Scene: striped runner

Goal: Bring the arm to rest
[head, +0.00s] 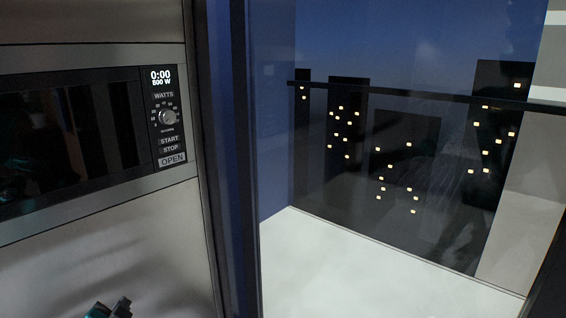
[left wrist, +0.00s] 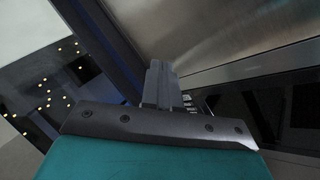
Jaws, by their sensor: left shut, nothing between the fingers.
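My left gripper (head: 110,308) shows only in part at the bottom left edge of the head view, in front of the steel panel below the microwave. In the left wrist view the left gripper (left wrist: 160,72) has its two grey fingers together, with nothing between them. My right gripper is in neither view.
A built-in microwave (head: 70,135) with a dark door, a dial and an OPEN button is at the left. A dark blue frame (head: 240,160) stands beside it. Right of that is a glass railing (head: 400,170) over a pale floor (head: 340,270), with lit buildings behind.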

